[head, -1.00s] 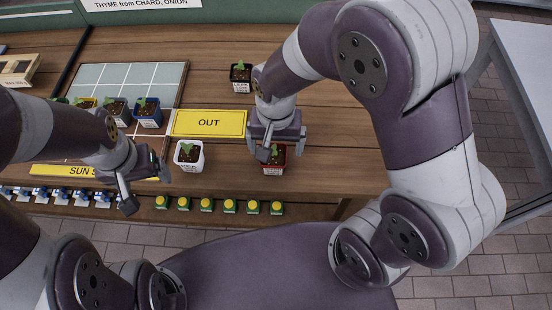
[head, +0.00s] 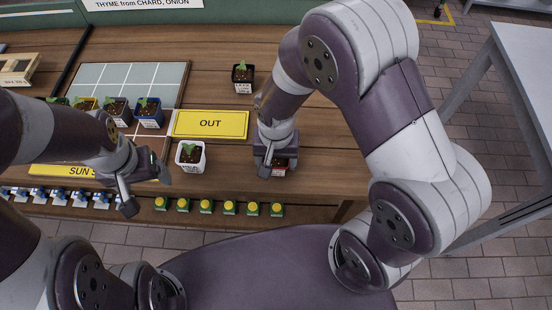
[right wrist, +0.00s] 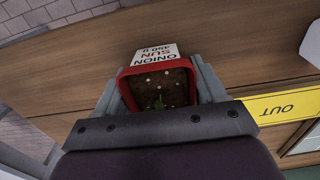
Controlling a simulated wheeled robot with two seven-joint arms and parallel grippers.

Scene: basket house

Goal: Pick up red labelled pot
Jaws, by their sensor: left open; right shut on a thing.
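The red pot (right wrist: 127,97) has a red rim, dark soil with a small green sprout, and a white label (right wrist: 157,55) reading ONION SUN 450 g. In the right wrist view it sits between the two fingers of my right gripper (right wrist: 158,90), which is shut on it. In the head view my right gripper (head: 275,165) covers most of the pot, and only a bit of it (head: 280,172) shows at the table's front part. My left gripper (head: 146,189) is open and empty at the left, over the table's front edge.
A white pot (head: 190,157) stands left of my right gripper, and a black pot (head: 243,78) stands behind. The yellow OUT sign (head: 210,124) lies between them. Several pots stand on the gridded board (head: 130,78) at the left. A grey table (head: 530,70) is at the right.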

